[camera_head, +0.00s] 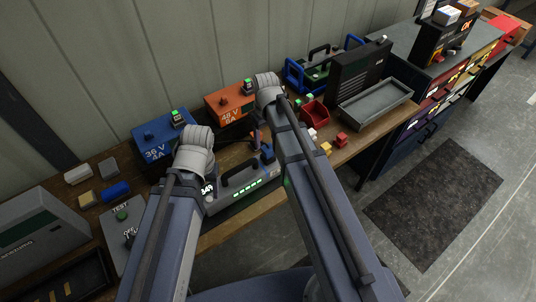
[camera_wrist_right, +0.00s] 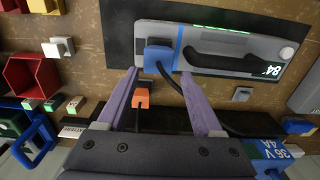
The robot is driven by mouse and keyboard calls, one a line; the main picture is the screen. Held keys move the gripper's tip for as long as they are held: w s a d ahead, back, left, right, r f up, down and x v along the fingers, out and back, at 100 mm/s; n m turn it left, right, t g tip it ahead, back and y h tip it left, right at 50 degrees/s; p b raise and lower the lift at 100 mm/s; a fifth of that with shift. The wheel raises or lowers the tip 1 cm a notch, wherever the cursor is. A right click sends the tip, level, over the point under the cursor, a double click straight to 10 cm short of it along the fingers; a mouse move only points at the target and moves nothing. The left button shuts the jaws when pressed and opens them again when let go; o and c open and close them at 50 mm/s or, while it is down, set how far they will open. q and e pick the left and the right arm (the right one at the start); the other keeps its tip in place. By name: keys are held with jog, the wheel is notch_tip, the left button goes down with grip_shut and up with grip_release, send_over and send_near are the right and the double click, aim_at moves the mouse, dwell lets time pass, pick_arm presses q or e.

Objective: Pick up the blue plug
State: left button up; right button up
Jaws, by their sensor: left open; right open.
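The blue plug (camera_wrist_right: 157,54) sits at the end of the grey battery (camera_wrist_right: 222,42) in the right wrist view, with a black cable curving away from it. In the head view, a blue piece that looks like the plug (camera_head: 267,153) shows at the battery's (camera_head: 238,192) right end. My right gripper (camera_wrist_right: 160,74) is open; its two fingertips point towards the plug and lie just short of it, with nothing gripped. An orange plug (camera_wrist_right: 141,97) lies lower, between the fingers in the picture. My left gripper is hidden behind its arm.
The blue charger (camera_head: 160,145) and orange charger (camera_head: 230,103) stand behind the battery against the wall. A red bin (camera_head: 313,113), small blocks and a grey tray (camera_head: 375,102) are to the right. A grey tester box (camera_head: 124,225) is left. The floor mat (camera_head: 432,203) is clear.

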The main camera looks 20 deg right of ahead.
aim_at(268, 147)
jog(key=f+b, duration=0.4)
jog(key=f, duration=0.1)
jog(key=shift+s+d+b, duration=0.25)
jog(key=shift+s+b, duration=0.05)
jog(key=shift+b, duration=0.05)
jog(key=shift+c, duration=0.4)
grip_shut()
